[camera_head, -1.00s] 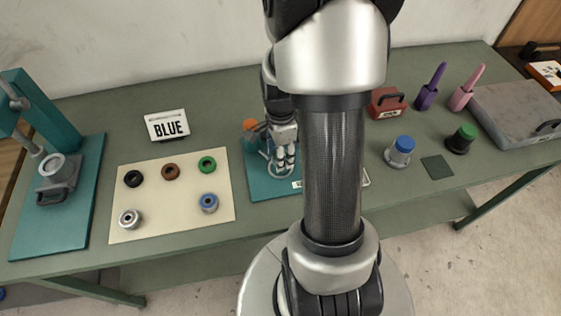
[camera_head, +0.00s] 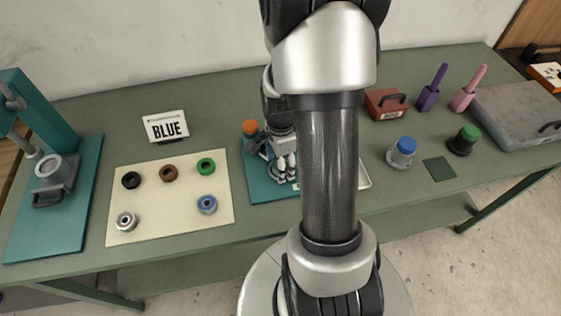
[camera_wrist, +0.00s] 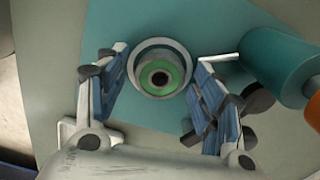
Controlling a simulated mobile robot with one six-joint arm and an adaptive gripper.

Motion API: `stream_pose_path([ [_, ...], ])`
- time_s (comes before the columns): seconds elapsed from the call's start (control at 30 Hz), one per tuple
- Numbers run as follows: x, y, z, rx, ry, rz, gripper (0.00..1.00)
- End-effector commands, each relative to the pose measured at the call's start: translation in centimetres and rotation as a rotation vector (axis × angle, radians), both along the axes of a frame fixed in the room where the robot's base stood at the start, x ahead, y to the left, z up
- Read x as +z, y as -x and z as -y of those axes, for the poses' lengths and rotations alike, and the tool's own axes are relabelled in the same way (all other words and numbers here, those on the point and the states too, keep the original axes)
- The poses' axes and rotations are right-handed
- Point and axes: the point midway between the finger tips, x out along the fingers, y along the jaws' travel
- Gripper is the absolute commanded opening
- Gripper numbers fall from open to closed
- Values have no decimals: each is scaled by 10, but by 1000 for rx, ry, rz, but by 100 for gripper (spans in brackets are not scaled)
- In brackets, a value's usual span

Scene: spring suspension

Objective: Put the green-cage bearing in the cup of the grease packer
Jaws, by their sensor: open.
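The green-cage bearing (camera_wrist: 158,75) shows in the wrist view as a green ring with a dark centre. It sits inside a pale round cup (camera_wrist: 137,66) on the teal base of the grease packer (camera_wrist: 110,22). My gripper (camera_wrist: 162,80) is open, with one finger on each side of the cup and a gap to the bearing on both sides. In the head view my gripper (camera_head: 286,166) is over the packer's teal base (camera_head: 262,190), partly behind my arm. The packer's orange-topped post (camera_head: 250,128) stands to its left.
A cream mat (camera_head: 165,207) at left holds black, brown and green rings and two bearing-like parts. A "BLUE" sign (camera_head: 166,126) stands behind it. A teal press (camera_head: 55,170) is at far left. Blue-topped (camera_head: 402,150) and green-topped (camera_head: 464,140) pots stand at right.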

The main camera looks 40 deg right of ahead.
Motion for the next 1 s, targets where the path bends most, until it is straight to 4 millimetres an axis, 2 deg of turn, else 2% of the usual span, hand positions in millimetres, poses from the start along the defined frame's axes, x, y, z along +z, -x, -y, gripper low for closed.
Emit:
stream_pose_path([
  [0.23, 1, 0, 0, 0, 0, 0, 62],
  [0.37, 13, -1, 0, 0, 2, 1, 62],
  [0.7, 86, -1, 1, 0, 3, 4, 62],
  [0.83, 107, -1, 0, 0, 2, 3, 62],
  [1.0, 122, 0, -1, 5, 2, 2, 62],
])
